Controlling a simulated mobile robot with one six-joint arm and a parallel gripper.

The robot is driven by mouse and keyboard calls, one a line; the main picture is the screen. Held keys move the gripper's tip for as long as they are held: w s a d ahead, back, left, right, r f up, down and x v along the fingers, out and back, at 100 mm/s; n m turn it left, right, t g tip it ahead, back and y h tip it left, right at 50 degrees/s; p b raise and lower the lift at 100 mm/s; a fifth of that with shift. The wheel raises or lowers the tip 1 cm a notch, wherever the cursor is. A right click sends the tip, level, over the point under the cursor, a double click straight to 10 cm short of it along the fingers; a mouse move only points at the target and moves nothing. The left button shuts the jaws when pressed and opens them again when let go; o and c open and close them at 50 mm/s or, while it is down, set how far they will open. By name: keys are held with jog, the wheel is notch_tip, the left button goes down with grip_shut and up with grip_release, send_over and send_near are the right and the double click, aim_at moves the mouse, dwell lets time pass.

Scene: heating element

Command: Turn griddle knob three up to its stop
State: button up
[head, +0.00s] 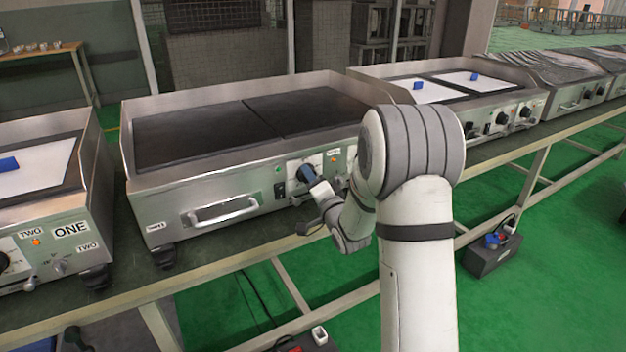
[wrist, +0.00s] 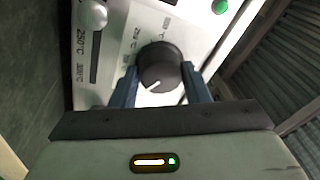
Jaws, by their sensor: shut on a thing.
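The griddle (head: 190,195) in the middle of the bench has a dark cooking plate and a steel front with a control panel at its right. In the wrist view a black round knob (wrist: 160,66) with a white pointer line sits on the silver panel (wrist: 120,20). My gripper (wrist: 160,85) has a finger on each side of the knob and is shut on it. In the head view my gripper (head: 308,174) is at the griddle's panel, and my arm hides part of that front. I cannot read the knob's number.
A slider-like dark slot with 250°C print (wrist: 95,55) and a green lamp (wrist: 220,6) are near the knob. Another griddle (head: 40,200) labelled ONE and TWO stands left. More griddles (head: 450,90) stand right. A bar handle (head: 222,212) sticks out of the front.

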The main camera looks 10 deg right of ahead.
jog(key=m+h, duration=0.1)
jog(key=m, duration=0.4)
jog(key=m+p, duration=0.1)
jog(key=m, duration=0.4)
jog(key=shift+r+g+h, duration=0.1)
jog(key=shift+g+h, duration=0.2)
jog(key=shift+h, duration=0.1)
jog(key=o, duration=1)
jog(key=s, duration=0.2)
jog(key=s+p, duration=0.1)
jog(key=s, duration=0.2)
jog(key=s+d, duration=0.1)
jog(key=s, duration=0.1)
jog(key=shift+s+d+f, duration=0.1)
jog(key=shift+s+f, duration=0.1)
jog(key=shift+s, duration=0.15)
jog(key=shift+p, duration=0.3)
